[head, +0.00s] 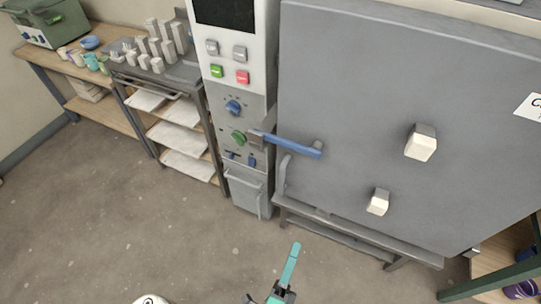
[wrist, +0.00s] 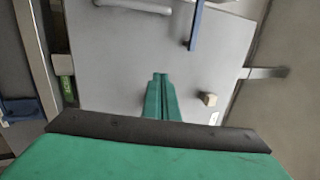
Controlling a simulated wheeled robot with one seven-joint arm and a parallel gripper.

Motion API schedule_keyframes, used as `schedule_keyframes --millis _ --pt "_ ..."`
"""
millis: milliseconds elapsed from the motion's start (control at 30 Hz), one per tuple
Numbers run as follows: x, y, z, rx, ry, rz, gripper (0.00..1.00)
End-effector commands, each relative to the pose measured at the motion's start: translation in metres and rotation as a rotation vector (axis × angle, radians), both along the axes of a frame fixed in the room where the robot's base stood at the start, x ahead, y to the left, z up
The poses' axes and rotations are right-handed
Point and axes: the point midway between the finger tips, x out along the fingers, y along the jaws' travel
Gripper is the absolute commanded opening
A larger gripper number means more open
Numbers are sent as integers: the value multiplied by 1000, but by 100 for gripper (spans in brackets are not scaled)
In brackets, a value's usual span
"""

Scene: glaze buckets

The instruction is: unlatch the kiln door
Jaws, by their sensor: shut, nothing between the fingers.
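The kiln door (head: 350,100) is a large grey panel and sits closed against the kiln front in the head view. A blue latch lever (head: 295,146) lies nearly level across the door's left edge, from a grey mount beside the control panel. My gripper (head: 296,247) has teal fingers and is low in the head view, below and apart from the lever. Its fingers are shut and empty. In the wrist view the shut fingers (wrist: 160,77) point over a grey panel, with a blue bar (wrist: 195,25) ahead at upper right, apparently the lever.
A grey pull handle (head: 283,174) stands on the door below the lever. Two pale blocks, one upper (head: 421,142) and one lower (head: 378,202), jut from the door. The control panel (head: 235,100) is at left, with a loaded rack (head: 180,85) beyond.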

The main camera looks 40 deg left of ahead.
Motion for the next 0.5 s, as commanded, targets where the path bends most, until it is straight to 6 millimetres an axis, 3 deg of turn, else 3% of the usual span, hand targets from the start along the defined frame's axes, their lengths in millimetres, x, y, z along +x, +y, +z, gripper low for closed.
schedule_keyframes --millis 33,200,500 --pt "12 18 1 119 -15 63 0" --pt "42 70 7 538 -29 284 0" --pt "72 156 28 1141 -12 673 0"
